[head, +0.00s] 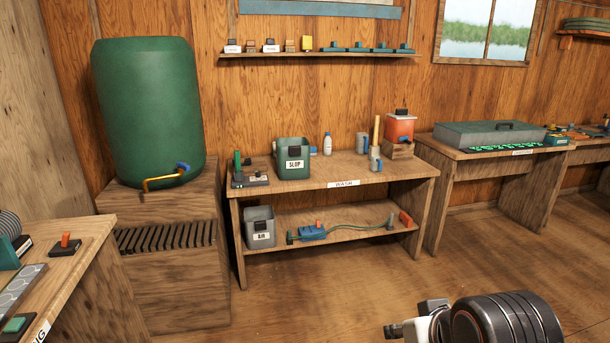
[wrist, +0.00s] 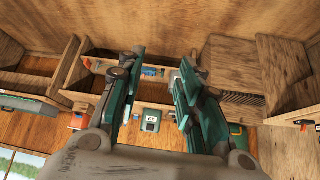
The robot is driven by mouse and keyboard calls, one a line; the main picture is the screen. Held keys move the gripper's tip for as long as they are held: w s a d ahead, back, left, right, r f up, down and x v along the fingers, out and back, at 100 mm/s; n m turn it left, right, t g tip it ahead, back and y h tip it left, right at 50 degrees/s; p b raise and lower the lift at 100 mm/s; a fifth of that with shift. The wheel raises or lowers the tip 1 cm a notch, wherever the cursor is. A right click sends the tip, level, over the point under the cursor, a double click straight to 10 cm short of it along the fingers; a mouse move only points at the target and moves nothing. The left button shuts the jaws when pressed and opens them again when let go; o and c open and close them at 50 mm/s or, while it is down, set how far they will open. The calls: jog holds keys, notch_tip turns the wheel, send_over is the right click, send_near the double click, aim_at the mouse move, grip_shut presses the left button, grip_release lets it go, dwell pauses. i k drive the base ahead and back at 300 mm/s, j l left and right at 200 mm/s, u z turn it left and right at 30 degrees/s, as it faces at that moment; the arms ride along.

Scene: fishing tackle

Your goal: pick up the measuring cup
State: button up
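No vessel in view is clearly marked as the measuring cup. Two small grey cup-like vessels with blue parts stand on the wash bench in the head view: a rear one (head: 362,143) and a front one (head: 375,159). I cannot tell whether either is the measuring cup. My gripper (wrist: 157,68) is open in the wrist view, its two green fingers well apart with nothing held between them. The wrist view is turned over, and the bench lies beyond the fingers. In the head view only part of my arm shows at the bottom right, far from the bench.
The wash bench (head: 345,184) also holds a green SLOP bucket (head: 293,172), a white bottle (head: 327,144) and an orange container (head: 399,128). A grey AIR bucket (head: 260,227) stands on its lower shelf. A green barrel (head: 148,110) is at left. Floor before the bench is clear.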

aim_at(376, 163)
jog(key=i, duration=2.05)
